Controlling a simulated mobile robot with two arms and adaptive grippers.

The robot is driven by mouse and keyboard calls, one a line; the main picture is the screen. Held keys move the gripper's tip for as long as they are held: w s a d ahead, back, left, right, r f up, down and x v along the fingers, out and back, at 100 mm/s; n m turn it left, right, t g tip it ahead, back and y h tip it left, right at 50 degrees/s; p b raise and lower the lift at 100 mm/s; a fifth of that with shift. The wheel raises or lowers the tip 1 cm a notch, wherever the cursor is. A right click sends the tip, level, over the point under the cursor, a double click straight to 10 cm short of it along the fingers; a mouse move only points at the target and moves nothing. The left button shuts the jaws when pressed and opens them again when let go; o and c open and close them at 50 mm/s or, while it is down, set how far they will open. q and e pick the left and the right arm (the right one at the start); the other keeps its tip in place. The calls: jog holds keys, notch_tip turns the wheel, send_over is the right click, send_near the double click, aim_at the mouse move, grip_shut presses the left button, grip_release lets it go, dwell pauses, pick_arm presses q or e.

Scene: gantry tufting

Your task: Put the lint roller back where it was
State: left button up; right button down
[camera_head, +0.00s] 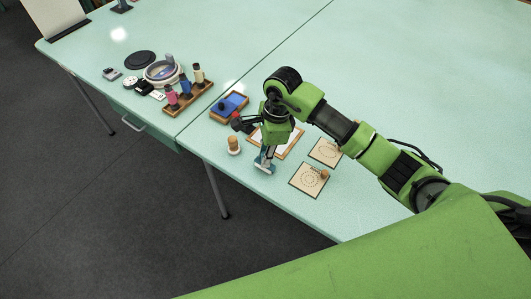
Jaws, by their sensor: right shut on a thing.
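My right gripper (268,150) points down over the front part of the table and is shut on the lint roller (264,166). The roller is small in view, with blue and pale parts showing below the fingers. Much of it is hidden by the gripper, and I cannot tell whether it touches the table. A framed white board (290,146) lies partly hidden behind the gripper. My left gripper is not in view.
A wooden peg (233,144) stands left of the roller. A blue tray (229,106) lies behind it. Two square stitched cards (308,180) (326,152) lie to the right. A spool rack (188,98) is farther left. The table's far right (430,70) is clear.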

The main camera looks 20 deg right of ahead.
jog(key=shift+f, duration=0.2)
jog(key=c, duration=1.9)
grip_release()
jog(key=shift+r, duration=0.2)
jog(key=shift+s+d+r+b, duration=0.1)
jog(key=shift+d+r+b, duration=0.35)
jog(key=shift+r, duration=1.55)
jog(key=shift+w+d+r+b, duration=0.15)
jog(key=shift+r+b, duration=0.45)
jog(key=shift+r, duration=1.35)
jog(key=shift+s+d+r+b, duration=0.15)
jog(key=shift+d+r+b, duration=0.3)
jog(key=shift+r, duration=1.55)
jog(key=shift+a, duration=0.15)
